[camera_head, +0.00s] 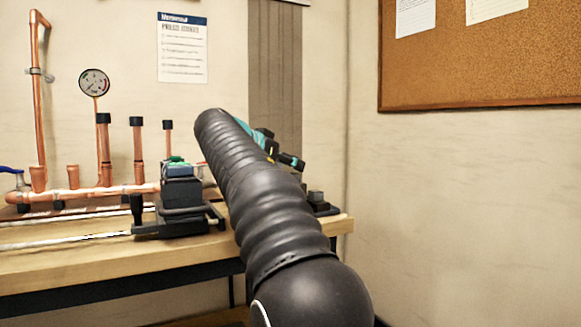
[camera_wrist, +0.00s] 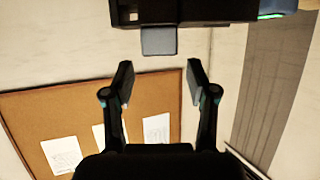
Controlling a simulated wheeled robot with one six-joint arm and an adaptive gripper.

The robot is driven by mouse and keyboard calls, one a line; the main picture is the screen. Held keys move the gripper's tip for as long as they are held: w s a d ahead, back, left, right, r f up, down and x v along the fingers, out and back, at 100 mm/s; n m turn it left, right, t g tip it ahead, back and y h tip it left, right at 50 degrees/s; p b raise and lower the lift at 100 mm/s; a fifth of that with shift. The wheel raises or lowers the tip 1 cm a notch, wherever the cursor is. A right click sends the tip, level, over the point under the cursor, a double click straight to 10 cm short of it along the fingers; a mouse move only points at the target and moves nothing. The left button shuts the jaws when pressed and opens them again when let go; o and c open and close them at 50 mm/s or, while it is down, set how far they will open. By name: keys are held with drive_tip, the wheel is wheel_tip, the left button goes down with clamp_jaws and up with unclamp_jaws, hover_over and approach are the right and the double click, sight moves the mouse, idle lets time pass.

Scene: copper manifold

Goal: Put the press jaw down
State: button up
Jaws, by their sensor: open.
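My gripper (camera_wrist: 159,76) is open in the wrist view, with its two fingers apart and only wall and corkboard showing between them. A dark block (camera_wrist: 195,12) with a grey tab (camera_wrist: 158,41) is at the top of that view, beyond the fingertips and apart from them. I cannot tell whether it is the press jaw. A teal and black tool (camera_head: 291,161) shows partly behind my arm there. I cannot make out a press jaw for certain in either view.
The wooden bench (camera_head: 75,262) carries the copper manifold (camera_head: 85,193) with a pressure gauge (camera_head: 94,82) at left. A black vise (camera_head: 180,217) stands left of my arm. A corkboard (camera_head: 480,70) hangs on the right wall. The space right of the bench looks clear.

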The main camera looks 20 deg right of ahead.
drive_tip(key=v, duration=1)
drive_tip(key=shift+s+a, duration=0.2)
drive_tip(key=shift+a, duration=0.1)
drive_tip(key=s+a+f+n+y, duration=0.2)
drive_tip(key=s+f+n+y, duration=0.2)
drive_tip(key=s+f, duration=0.6)
drive_tip(key=s+a+f+n+y, duration=0.3)
drive_tip(key=s+f, duration=0.8)
drive_tip(key=f, duration=0.5)
drive_tip(key=s+a+f+n+y, duration=0.3)
drive_tip(key=s+f+n+y, duration=0.2)
drive_tip(key=s+f, duration=0.6)
wheel_tip(320, 180, down, 2)
drive_tip(key=shift+f+n, duration=0.1)
drive_tip(key=shift+n, duration=0.5)
